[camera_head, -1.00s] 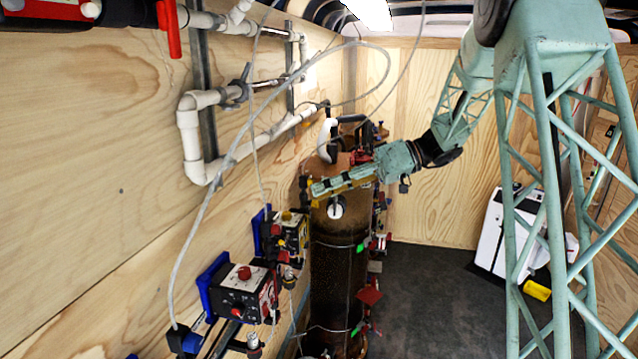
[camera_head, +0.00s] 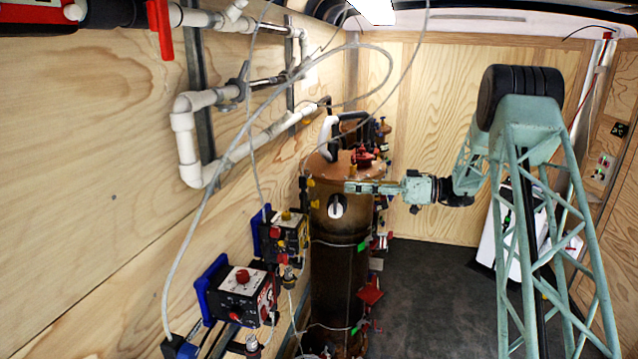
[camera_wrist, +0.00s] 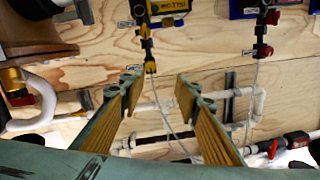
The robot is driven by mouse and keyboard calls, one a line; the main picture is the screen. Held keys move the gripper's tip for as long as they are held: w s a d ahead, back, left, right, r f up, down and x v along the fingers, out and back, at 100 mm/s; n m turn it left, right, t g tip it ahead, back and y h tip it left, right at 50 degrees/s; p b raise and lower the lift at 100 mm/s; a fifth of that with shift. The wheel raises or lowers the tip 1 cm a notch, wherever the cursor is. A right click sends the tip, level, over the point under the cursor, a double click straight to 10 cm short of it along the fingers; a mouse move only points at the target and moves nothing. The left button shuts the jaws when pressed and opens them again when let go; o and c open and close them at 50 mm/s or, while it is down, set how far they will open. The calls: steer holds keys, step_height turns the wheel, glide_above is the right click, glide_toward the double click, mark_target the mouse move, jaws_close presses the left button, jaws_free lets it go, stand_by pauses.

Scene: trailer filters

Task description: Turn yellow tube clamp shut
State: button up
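A small yellow piece (camera_wrist: 150,66), which looks like the yellow tube clamp, sits on a thin tube below a black fitting in the wrist view. Whether it is turned open or shut is too small to tell. A yellow box (camera_wrist: 168,7) is above it at the picture's top edge. My gripper (camera_wrist: 157,84) is open and empty; the yellow piece appears between its fingertips but farther off, near the wall. In the head view my gripper (camera_head: 352,187) points left, in front of the brown cylinder (camera_head: 335,270). The yellow box (camera_head: 289,238) is on the wall to its left.
A black box with a red knob (camera_head: 241,275) is nearer on the wall. White pipes (camera_head: 184,140) and loose hoses hang above the boxes. A red clamp-like piece (camera_wrist: 263,50) sits on a neighbouring tube. The dark floor (camera_head: 415,260) right of the cylinder is clear.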

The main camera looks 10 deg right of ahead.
mark_target(311, 182)
steer(key=shift+w+d+f+t, duration=0.25)
steer(key=shift+w+d, duration=0.1)
steer(key=shift+d, duration=0.15)
steer(key=shift+w+d+f+t, duration=0.15)
steer(key=shift+w+d+f, duration=0.1)
steer(key=shift+w+d, duration=0.15)
steer(key=shift+p+x, duration=0.8)
steer(key=shift+x, duration=6.05)
steer(key=shift+s, duration=0.1)
steer(key=shift+c, duration=0.4)
steer(key=c, duration=0.8)
